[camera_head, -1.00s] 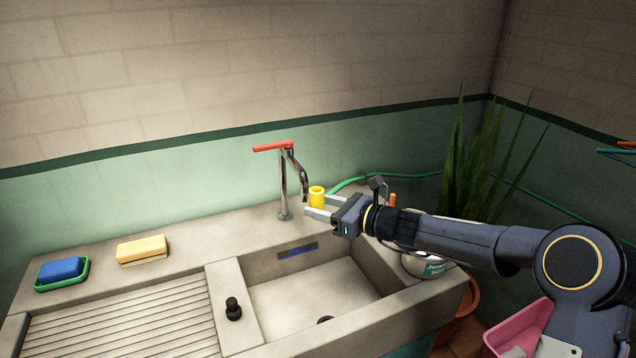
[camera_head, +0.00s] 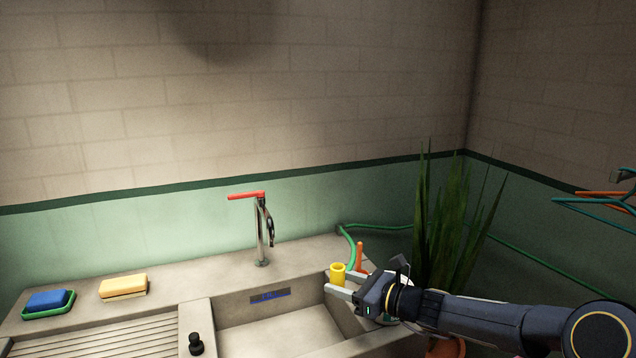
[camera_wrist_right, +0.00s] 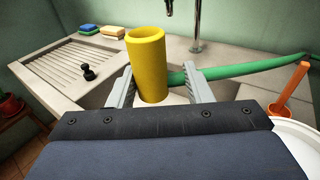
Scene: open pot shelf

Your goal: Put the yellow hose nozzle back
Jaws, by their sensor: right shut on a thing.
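The yellow hose nozzle (camera_head: 338,273) is a short, upright, hollow yellow cylinder. My right gripper (camera_head: 346,288) is shut on it and holds it above the right end of the sink. In the right wrist view the nozzle (camera_wrist_right: 148,65) stands up between the two grey fingers (camera_wrist_right: 160,88), open end up. A green hose (camera_head: 350,240) runs along the wall and down to the sink's back right corner. In the wrist view the hose (camera_wrist_right: 225,70) passes behind the fingers; whether it touches the nozzle I cannot tell. My left gripper is out of view.
A tap with a red lever (camera_head: 246,195) stands at the sink's back, left of the gripper. An orange stick (camera_wrist_right: 290,88) rises beside a white container (camera_wrist_right: 300,132) at right. A tall plant (camera_head: 440,230) stands behind my right arm. The sink basin (camera_head: 285,330) looks clear.

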